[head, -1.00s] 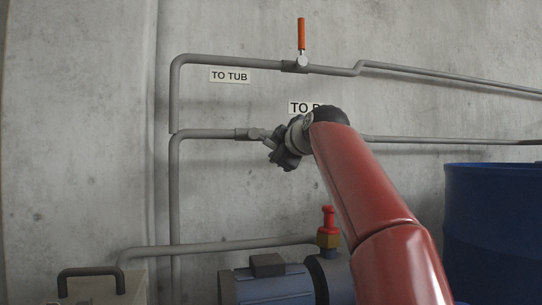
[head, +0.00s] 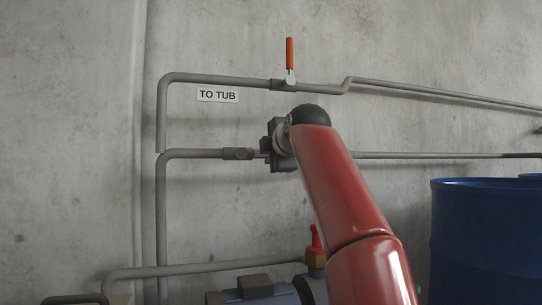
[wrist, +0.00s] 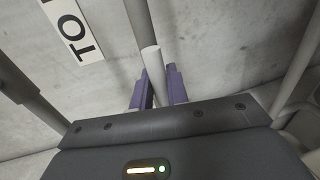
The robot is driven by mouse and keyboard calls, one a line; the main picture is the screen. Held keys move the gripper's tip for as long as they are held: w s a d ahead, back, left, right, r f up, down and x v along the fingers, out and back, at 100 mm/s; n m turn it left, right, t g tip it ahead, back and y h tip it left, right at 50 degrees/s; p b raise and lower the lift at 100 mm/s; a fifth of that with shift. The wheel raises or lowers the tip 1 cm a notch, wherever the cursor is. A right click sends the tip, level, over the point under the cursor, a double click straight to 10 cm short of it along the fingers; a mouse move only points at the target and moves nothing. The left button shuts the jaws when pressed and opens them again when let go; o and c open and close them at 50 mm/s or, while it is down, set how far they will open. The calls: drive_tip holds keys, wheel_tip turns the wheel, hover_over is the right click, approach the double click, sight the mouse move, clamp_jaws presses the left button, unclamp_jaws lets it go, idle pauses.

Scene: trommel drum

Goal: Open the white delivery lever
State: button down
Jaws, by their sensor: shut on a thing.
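The white lever (wrist: 153,65) shows in the wrist view as a pale round bar running down between two purple-grey fingers. My gripper (wrist: 158,86) is shut on it, with a finger on each side. In the head view my gripper (head: 270,148) is at the lower grey pipe (head: 195,154), just right of a dark valve body (head: 238,153). There the lever is hidden behind my gripper and wrist.
An upper pipe (head: 220,79) carries a valve with an upright orange lever (head: 290,53), above a "TO TUB" sign (head: 218,95). A blue drum (head: 480,235) stands at the right. A red-topped fitting (head: 315,245) and a motor (head: 255,287) are below.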

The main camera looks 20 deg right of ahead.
drive_tip(key=shift+r, duration=0.1)
drive_tip(key=c, duration=1.5)
unclamp_jaws()
drive_tip(key=shift+o, duration=0.2)
drive_tip(key=shift+s, duration=0.15)
drive_tip(key=s+r+b, duration=0.1)
drive_tip(key=s+b, duration=0.1)
drive_tip(key=s, duration=0.5)
drive_tip(key=shift+s+r, duration=0.2)
drive_tip(key=shift+r, duration=0.05)
